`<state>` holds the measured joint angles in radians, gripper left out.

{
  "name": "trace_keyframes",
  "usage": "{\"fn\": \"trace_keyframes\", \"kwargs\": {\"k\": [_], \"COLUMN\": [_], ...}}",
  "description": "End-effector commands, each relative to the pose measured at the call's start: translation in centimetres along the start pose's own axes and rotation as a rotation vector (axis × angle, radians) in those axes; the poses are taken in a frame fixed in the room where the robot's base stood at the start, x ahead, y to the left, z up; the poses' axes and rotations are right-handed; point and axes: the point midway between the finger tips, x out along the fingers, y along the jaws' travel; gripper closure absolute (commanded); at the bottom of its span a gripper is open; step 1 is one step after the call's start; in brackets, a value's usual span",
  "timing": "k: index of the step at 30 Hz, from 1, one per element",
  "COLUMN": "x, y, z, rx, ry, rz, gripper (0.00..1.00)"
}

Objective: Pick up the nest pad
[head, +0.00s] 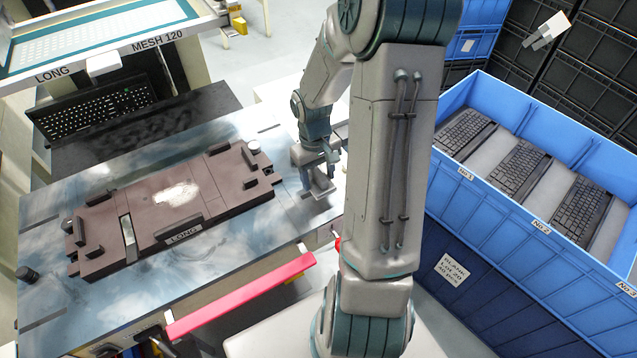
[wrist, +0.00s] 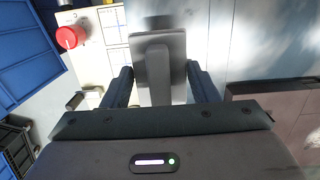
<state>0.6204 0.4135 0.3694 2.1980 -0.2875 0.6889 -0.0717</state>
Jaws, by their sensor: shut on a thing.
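My gripper (head: 316,170) is at the right end of the table, just right of the brown nest fixture. It is shut on a grey, flat-topped piece, which I take to be the nest pad (head: 323,188). In the wrist view the nest pad (wrist: 160,50) stands between the two dark fingers of my gripper (wrist: 159,75). The fingers hide part of its sides. I cannot tell whether its underside touches the surface below. The nest fixture (head: 100,225), labelled LONG, lies flat with a white patch on top.
A blue crate (head: 480,215) with several keyboards stands at the right. A screen frame (head: 120,50) labelled MESH 120 and a black keyboard (head: 92,108) are at the back left. A red bar (head: 240,296) runs along the table front. A red button (wrist: 70,37) shows in the wrist view.

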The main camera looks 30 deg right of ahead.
Motion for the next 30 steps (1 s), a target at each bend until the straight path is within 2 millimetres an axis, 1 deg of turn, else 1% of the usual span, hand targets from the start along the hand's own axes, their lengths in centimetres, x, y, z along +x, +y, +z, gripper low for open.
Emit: {"fn": "trace_keyframes", "kwargs": {"k": [1,6,12,15,21,25,30], "x": [-0.3,-1.9,-3.5,-4.1,-4.9,-5.1,-5.2], "y": [0.0,-0.3,-0.7,-0.8,-1.0,-1.1,-1.1], "z": [1.2,4.8,8.3,9.7,11.5,12.0,12.3], "rx": [0.003,0.004,0.005,0.003,0.002,0.002,0.001], "ry": [-0.001,-0.001,-0.002,-0.001,-0.003,-0.003,-0.004], "rz": [0.003,0.003,0.003,0.002,0.001,0.0,-0.001], "gripper": [0.69,0.69,0.69,0.69,0.69,0.69,0.69]}}
